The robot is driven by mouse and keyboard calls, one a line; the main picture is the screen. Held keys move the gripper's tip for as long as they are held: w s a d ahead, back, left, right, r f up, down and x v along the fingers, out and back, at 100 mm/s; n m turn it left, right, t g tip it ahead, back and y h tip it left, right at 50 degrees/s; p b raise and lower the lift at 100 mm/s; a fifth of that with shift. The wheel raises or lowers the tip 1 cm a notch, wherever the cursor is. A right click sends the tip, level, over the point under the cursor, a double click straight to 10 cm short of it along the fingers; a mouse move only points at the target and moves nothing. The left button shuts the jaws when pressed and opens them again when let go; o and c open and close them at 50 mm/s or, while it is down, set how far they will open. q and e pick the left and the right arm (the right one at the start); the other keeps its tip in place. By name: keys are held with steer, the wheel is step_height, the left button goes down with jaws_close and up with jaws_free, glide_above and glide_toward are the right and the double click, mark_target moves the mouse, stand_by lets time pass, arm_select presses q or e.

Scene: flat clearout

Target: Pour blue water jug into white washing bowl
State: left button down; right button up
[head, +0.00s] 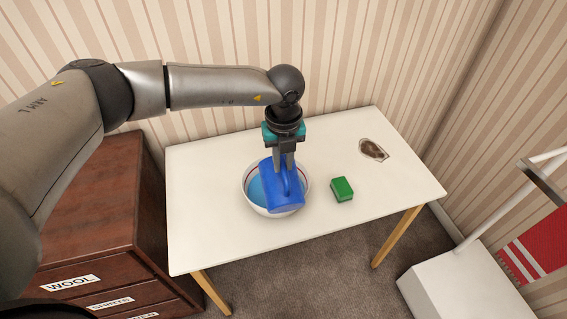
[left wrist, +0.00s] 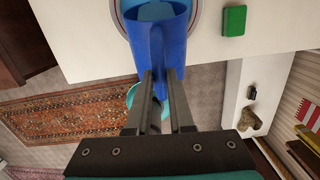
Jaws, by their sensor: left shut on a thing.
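The blue water jug (head: 283,190) is held over the white washing bowl (head: 247,199) on the white table, tilted in the head view. My left gripper (head: 284,165) points down and is shut on the jug's handle. In the left wrist view the jug (left wrist: 158,50) is at the top, with the gripper's two fingers (left wrist: 160,85) at its handle. The bowl's rim (left wrist: 118,18) shows behind the jug there. Blue water (head: 257,189) shows inside the bowl. The jug hides much of the bowl's inside. My right gripper is not in view.
A green block (head: 342,189) lies on the table (head: 215,240) right of the bowl. A brown, pale-edged item (head: 373,150) lies farther back right. A dark wooden drawer unit (head: 95,215) with labels stands left. A white stand with a red striped cloth (head: 540,245) is at right.

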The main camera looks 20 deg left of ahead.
arm_select(q)
steer(key=shift+w+a+g+b, duration=0.3)
steer(key=shift+w+g+b, duration=0.1)
steer(key=shift+w+b, duration=0.2)
steer(key=shift+w+a+r+h, duration=0.1)
steer(key=shift+w+r+h, duration=0.15)
steer(key=shift+h, duration=0.15)
steer(key=shift+w+a+r+g+b, duration=0.2)
steer(key=shift+w+a+g+b, duration=0.2)
steer(key=shift+w+g+b, duration=0.5)
steer(key=shift+s+a+r+h, duration=0.1)
steer(key=shift+s+r+h, duration=0.1)
steer(key=shift+h, duration=0.1)
steer(key=shift+b, duration=0.35)
